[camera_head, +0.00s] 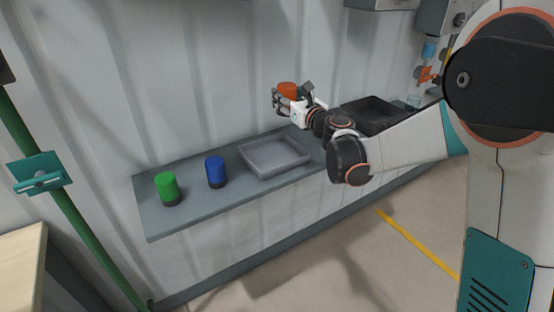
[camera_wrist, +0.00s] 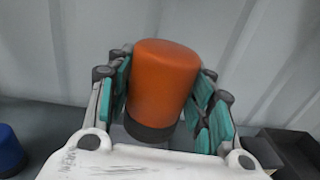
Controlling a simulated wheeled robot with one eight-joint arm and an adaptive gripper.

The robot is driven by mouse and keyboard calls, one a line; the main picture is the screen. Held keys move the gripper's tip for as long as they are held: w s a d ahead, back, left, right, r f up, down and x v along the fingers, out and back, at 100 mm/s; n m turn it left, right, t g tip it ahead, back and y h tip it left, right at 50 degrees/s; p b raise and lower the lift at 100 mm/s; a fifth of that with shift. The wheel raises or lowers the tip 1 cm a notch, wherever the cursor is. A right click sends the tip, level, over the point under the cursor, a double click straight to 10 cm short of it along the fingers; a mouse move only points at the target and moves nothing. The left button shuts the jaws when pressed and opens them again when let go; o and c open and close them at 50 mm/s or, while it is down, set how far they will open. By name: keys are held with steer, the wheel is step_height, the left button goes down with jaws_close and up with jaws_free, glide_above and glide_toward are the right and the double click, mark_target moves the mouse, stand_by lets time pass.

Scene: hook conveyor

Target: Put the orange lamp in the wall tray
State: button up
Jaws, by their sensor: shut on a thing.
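The orange lamp (camera_wrist: 163,82) is a rounded orange cylinder on a dark base. My gripper (camera_wrist: 165,95) is shut on it, with a teal-padded finger on each side. In the head view, my gripper (camera_head: 285,98) holds the lamp (camera_head: 288,89) in the air above the back of the wall shelf. Two trays stand on the shelf: a grey tray (camera_head: 274,170), empty, below the lamp, and a dark tray (camera_head: 372,106) to the right, partly behind my arm. I cannot tell from the pictures which one is called the wall tray.
A blue lamp (camera_head: 216,171) and a green lamp (camera_head: 167,188) stand upright on the shelf (camera_head: 190,215), left of the grey tray. A corrugated wall rises behind the shelf. A green pole (camera_head: 66,205) is at the far left, and orange and blue items (camera_head: 428,62) hang at the upper right.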

steer(key=shift+a+r+n+g+y, duration=0.15)
steer(key=shift+a+r+y, duration=0.05)
steer(key=shift+a, duration=0.3)
steer(key=shift+a+r+n+g+y, duration=0.15)
steer(key=shift+a+r+y, duration=0.05)
steer(key=shift+a, duration=0.6)
step_height(320, 180, down, 20)
steer(key=b, duration=0.7)
steer(key=shift+a+r, duration=0.1)
steer(key=shift+r, duration=0.15)
steer(key=shift+f+b, duration=0.2)
steer(key=shift+b, duration=0.1)
steer(key=o, duration=1.1)
steer(key=shift+r, duration=0.1)
steer(key=shift+r, duration=0.1)
